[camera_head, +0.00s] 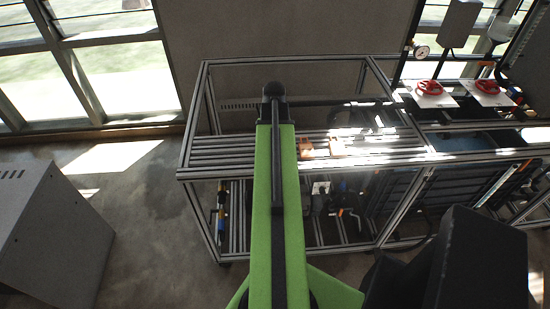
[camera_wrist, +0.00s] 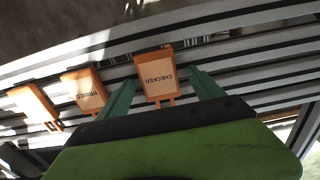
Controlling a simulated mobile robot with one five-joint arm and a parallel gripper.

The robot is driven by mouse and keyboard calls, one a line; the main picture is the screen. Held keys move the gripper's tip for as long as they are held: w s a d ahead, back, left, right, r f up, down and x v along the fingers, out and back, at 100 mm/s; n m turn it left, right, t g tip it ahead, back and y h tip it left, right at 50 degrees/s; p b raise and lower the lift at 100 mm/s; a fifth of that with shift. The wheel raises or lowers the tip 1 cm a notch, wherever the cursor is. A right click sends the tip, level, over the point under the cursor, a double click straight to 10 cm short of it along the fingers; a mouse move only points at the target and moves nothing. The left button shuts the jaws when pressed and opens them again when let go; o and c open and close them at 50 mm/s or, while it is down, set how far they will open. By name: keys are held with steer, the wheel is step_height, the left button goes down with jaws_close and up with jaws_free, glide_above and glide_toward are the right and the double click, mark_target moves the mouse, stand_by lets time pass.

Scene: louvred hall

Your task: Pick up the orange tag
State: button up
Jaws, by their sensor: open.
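An orange tag with a pale face marked CHECKED (camera_wrist: 155,74) lies on the slatted metal rack in the wrist view, its lettering upside down. My gripper (camera_wrist: 161,80) is open, with one green finger on each side of this tag. I cannot tell whether either finger touches it. A second orange tag marked PRIMED (camera_wrist: 87,92) lies to its left, outside the fingers. A third orange tag (camera_wrist: 34,105) lies farther left, its lettering unreadable.
The rack (camera_head: 225,152) is an open metal frame with slats and uprights. Equipment with red handwheels (camera_head: 430,87) stands at its right. A grey cabinet (camera_head: 55,240) stands at left, with bare floor (camera_head: 135,200) between it and the rack.

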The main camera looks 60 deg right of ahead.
steer(key=c, duration=1.4)
steer(key=shift+r, duration=0.1)
